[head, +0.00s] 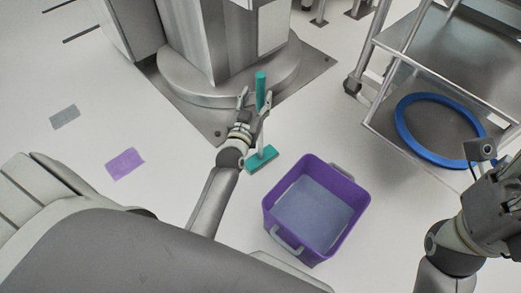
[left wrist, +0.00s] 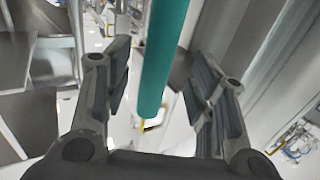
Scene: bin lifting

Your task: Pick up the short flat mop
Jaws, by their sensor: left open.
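The short flat mop stands upright on the white floor in the head view, with a teal grip (head: 260,88) on a pale shaft and a flat teal head (head: 262,159). My left gripper (head: 255,102) is open, with its fingers near the handle just below the teal grip. In the left wrist view, the teal mop handle (left wrist: 162,62) runs between the spread fingers of my left gripper (left wrist: 162,80), with gaps visible on both sides. My right gripper (head: 497,200) is at the right edge of the head view, its fingers not clearly visible.
A purple bin (head: 350,207) with grey handles stands right of the mop head. A metal cart (head: 445,118) carries a blue ring (head: 402,128) at the upper right. A grey machine base (head: 225,88) is close behind the mop. Purple (head: 125,163) and grey (head: 65,116) cloths lie left.

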